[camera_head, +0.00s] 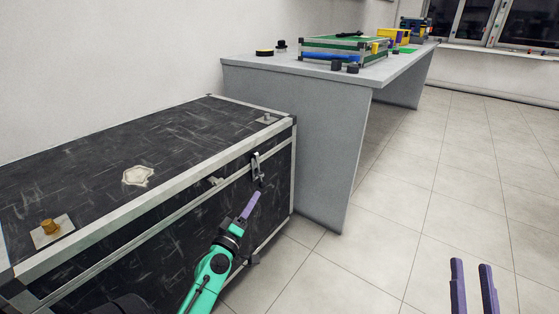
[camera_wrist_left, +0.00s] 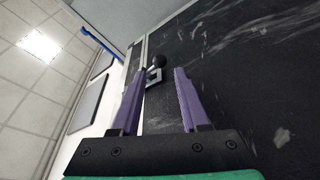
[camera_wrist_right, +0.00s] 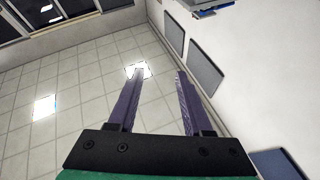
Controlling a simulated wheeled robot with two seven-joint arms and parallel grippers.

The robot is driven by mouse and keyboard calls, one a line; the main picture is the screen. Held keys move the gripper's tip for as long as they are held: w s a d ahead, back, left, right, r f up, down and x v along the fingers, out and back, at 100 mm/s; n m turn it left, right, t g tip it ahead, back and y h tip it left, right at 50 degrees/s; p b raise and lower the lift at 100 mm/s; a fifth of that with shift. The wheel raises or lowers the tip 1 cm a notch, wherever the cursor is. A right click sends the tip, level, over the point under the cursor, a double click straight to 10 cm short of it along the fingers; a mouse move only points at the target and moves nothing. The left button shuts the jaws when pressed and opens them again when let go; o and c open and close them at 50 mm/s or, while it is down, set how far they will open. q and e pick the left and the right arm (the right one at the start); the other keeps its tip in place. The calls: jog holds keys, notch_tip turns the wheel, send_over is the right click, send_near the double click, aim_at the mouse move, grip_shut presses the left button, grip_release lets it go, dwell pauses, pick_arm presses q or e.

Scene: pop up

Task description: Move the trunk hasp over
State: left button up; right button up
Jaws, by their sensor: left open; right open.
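The black trunk (camera_head: 150,215) with silver edge strips stands at the left, its lid down. The trunk hasp (camera_head: 257,168) is a small metal piece on its front face near the right end. In the left wrist view the hasp (camera_wrist_left: 153,76) shows a dark round knob and a metal loop, between and beyond my fingertips. My left gripper (camera_head: 250,204) is just below and in front of the hasp, open and empty; contact is not visible. My right gripper (camera_head: 472,263) is open and empty over the floor at the lower right, far from the trunk.
A grey table (camera_head: 300,130) stands right behind the trunk's far end, with a green-topped case (camera_head: 345,45) and several small items on it. The trunk lid carries a pale patch (camera_head: 138,176) and a brass-coloured knob (camera_head: 49,226). The tiled floor (camera_head: 390,230) at the right is clear.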

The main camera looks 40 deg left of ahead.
aim_at(260, 172)
pick_arm(q)
jog(key=shift+p+x, duration=0.45)
jog(key=shift+x, duration=0.75)
jog(key=x, duration=0.3)
jog(key=shift+w+p, duration=0.2)
jog(key=shift+p, duration=0.2)
jog(key=shift+c, duration=0.6)
grip_shut()
jog(key=shift+d+r, duration=0.1)
pick_arm(e)
jog(key=s+f+g, duration=0.2)
jog(key=f+g, duration=0.1)
jog(key=f, duration=0.5)
jog(key=s+a+f+m+g+h, duration=0.1)
jog(key=s+f+g, duration=0.1)
jog(key=f, duration=0.7)
jog(key=shift+s+a+f+g, duration=0.15)
jog(key=shift+s+a+g, duration=0.2)
jog(key=shift+s, duration=0.3)
